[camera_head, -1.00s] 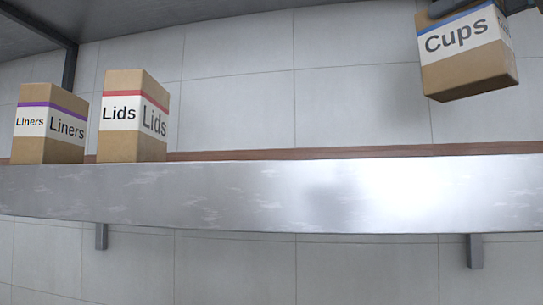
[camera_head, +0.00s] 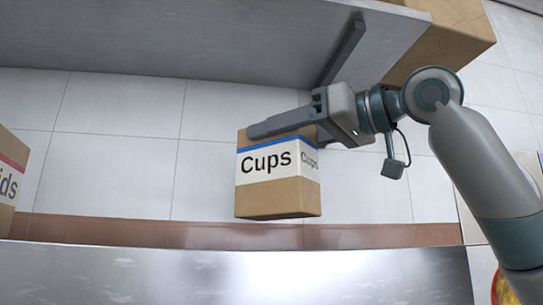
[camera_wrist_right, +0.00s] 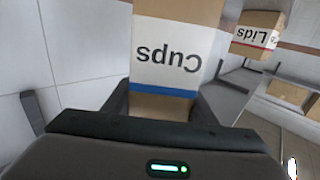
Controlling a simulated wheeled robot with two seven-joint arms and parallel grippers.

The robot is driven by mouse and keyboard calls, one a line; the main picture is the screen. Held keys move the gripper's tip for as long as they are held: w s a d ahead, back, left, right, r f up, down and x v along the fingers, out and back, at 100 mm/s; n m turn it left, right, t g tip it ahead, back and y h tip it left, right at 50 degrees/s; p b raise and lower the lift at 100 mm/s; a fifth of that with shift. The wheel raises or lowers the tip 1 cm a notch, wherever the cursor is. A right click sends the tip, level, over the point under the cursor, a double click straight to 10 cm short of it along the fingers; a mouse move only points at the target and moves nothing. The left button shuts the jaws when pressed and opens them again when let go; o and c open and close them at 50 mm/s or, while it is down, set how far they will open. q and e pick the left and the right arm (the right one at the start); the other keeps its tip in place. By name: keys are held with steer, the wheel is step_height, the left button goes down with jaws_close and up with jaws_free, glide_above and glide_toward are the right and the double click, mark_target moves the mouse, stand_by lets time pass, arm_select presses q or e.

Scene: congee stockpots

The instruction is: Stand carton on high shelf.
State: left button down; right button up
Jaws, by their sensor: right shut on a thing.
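The Cups carton (camera_head: 277,195) is brown with a white label and a blue stripe. My right gripper (camera_head: 285,125) is shut on its top end, coming in from the right. The carton looks upright in the head view, above or just behind the metal shelf (camera_head: 300,275); I cannot tell whether its base touches anything. In the right wrist view the Cups carton (camera_wrist_right: 178,50) shows upside down between the fingers (camera_wrist_right: 155,105). My left gripper is not in view.
The Lids carton (camera_head: 10,185) stands at the left edge of the head view; it also shows in the right wrist view (camera_wrist_right: 257,35). A higher grey shelf (camera_head: 200,35) with a bracket (camera_head: 345,50) is above. A brown box (camera_head: 450,35) sits at upper right.

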mark_target(277, 171)
steer(key=shift+s+a+f, duration=0.25)
steer(key=shift+a+f, duration=0.05)
steer(key=shift+a, duration=0.25)
steer(key=shift+f+p, duration=1)
steer(key=shift+f, duration=0.65)
steer(key=shift+d+f, duration=0.1)
steer(key=shift+f, duration=0.4)
steer(key=o, duration=1.6)
steer(key=shift+o, duration=0.2)
